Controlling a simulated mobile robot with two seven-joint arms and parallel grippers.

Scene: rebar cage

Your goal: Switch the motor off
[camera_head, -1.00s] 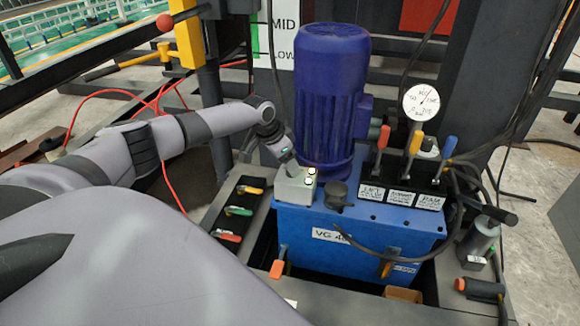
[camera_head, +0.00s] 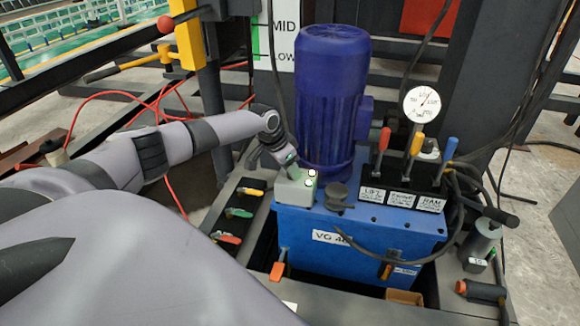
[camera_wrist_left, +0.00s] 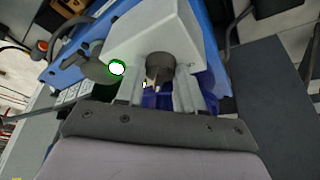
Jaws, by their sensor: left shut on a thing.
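The motor (camera_head: 333,100) is a tall dark blue ribbed cylinder standing upright on a blue tank (camera_head: 365,232). A small pale grey switch box (camera_head: 294,193) sits at the tank's left corner, beside the motor's foot. It also fills the top middle of the left wrist view (camera_wrist_left: 150,28). My left gripper (camera_head: 286,165) reaches the box from behind left. In the left wrist view its jaws (camera_wrist_left: 158,90) are shut on a dark round knob (camera_wrist_left: 160,66) on the box's face. A green-ringed white light (camera_wrist_left: 117,68) shows beside the knob. My right gripper is not in view.
Three valve levers, red (camera_head: 384,138), yellow (camera_head: 416,145) and blue (camera_head: 449,150), stand to the motor's right, below a white gauge (camera_head: 422,104). A black cap (camera_head: 337,193) is close right of the box. Coloured handles (camera_head: 240,212) lie left of the tank.

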